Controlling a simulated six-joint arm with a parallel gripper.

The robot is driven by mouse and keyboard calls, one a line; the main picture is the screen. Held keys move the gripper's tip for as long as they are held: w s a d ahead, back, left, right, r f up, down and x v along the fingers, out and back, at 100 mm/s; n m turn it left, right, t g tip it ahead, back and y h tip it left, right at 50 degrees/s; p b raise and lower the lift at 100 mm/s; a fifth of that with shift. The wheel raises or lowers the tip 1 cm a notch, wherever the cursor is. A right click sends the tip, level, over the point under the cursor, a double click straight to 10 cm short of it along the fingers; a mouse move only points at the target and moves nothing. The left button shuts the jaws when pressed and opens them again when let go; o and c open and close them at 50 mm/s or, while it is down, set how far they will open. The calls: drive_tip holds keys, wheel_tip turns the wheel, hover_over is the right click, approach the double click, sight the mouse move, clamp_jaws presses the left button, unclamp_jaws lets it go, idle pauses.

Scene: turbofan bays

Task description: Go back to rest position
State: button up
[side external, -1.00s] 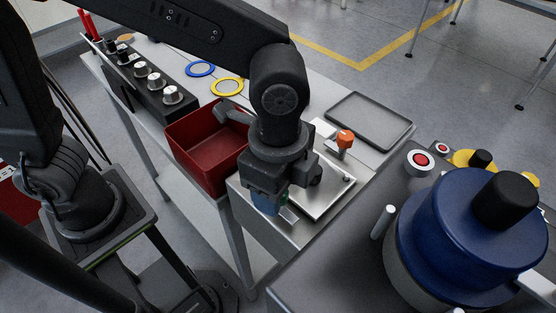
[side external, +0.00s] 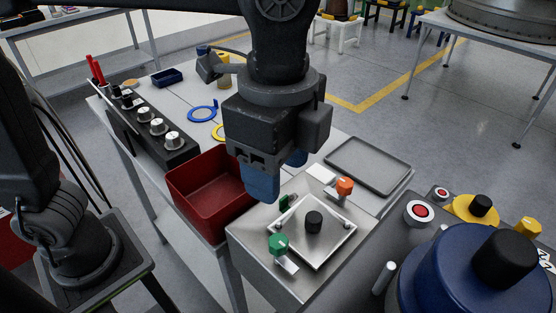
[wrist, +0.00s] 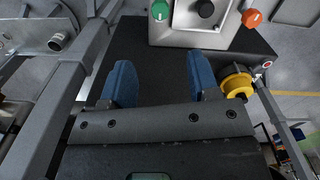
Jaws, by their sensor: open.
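My gripper (side external: 279,172) hangs in the air above the left back part of the metal plate fixture (side external: 322,254) in the side view. Its two blue fingers are apart with nothing between them. In the wrist view my gripper (wrist: 160,76) also shows open and empty. The plate carries a black knob (side external: 313,222) in its middle, a green knob (side external: 278,244) at its front left corner and an orange knob (side external: 345,186) at its back. All three knobs also show at the top of the wrist view.
A red bin (side external: 198,198) stands left of the plate, partly behind my gripper. A grey tray (side external: 367,166) lies behind it at right. A blue-and-black cylinder (side external: 455,255) and a red button (side external: 420,211) are at right.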

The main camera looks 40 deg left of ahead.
drive_tip(key=s+a+f+n+t, duration=0.1)
drive_tip(key=a+f+n+t, duration=0.1)
drive_tip(key=a+n, duration=0.5)
drive_tip(key=s+a+f+n+t, duration=0.2)
drive_tip(key=a+n, duration=0.6)
drive_tip(key=a, duration=0.8)
wheel_tip(320, 180, down, 2)
drive_tip(key=shift+s+f+t, duration=0.2)
drive_tip(key=shift+t, duration=0.6)
